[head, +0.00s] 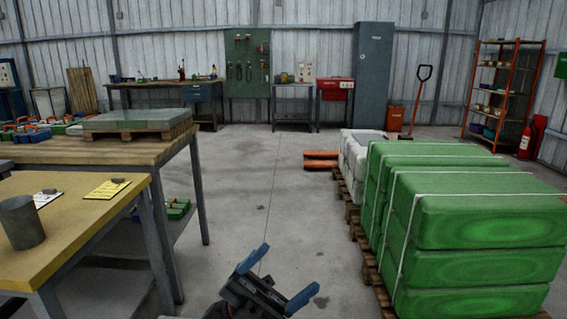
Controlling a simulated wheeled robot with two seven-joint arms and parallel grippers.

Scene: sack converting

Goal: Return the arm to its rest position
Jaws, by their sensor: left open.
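My left gripper (284,275) shows at the bottom middle of the head view, its two blue fingers spread wide apart. Nothing is between the fingers. It is over the bare floor, between the tables on the left and the stacked sacks on the right. The rest of my left arm is mostly cut off by the bottom edge. My right gripper is not in view.
A yellow-topped table (85,225) with a grey cup (21,222) stands at the left. Green sacks (475,210) are strapped on a pallet at the right. An orange pallet jack (320,154) stands farther back. The floor (270,200) between is clear.

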